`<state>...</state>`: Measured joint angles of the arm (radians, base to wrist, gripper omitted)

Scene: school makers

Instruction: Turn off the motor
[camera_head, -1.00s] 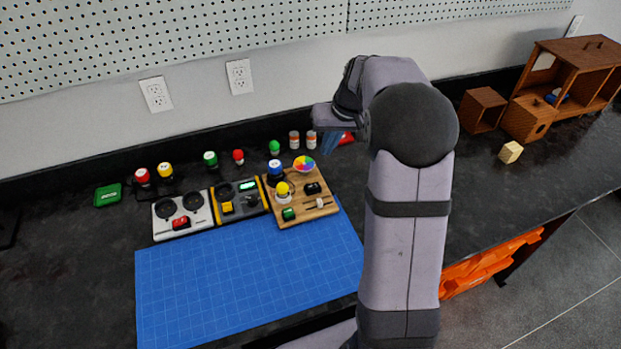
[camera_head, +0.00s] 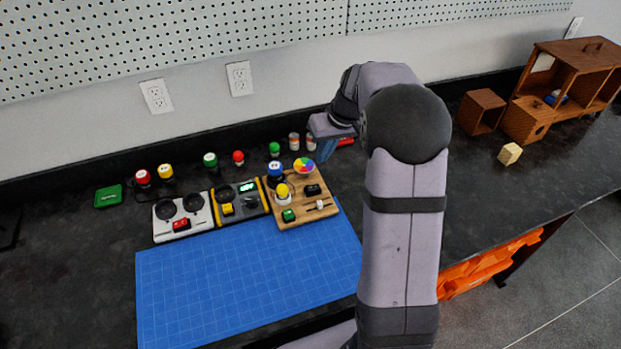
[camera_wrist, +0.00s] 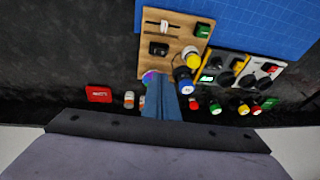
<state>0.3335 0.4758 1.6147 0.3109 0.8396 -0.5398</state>
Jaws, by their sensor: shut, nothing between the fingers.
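A wooden board (camera_head: 297,217) stands behind the blue mat. I cannot tell which part is the motor. My gripper (camera_head: 323,158) is shut and empty, just right of the disc. In the wrist view, its blue fingers (camera_wrist: 160,82) partly cover the disc (camera_wrist: 149,76); the black switch (camera_wrist: 159,48) and white slider (camera_wrist: 163,28) lie beyond the fingertips.
A yellow-grey module (camera_head: 240,212) and a white module (camera_head: 183,227) stand left of the board. Several coloured-topped items and small jars (camera_head: 294,140) line the back. A red box (camera_wrist: 98,93) lies near my gripper. The blue mat (camera_head: 245,275) is clear.

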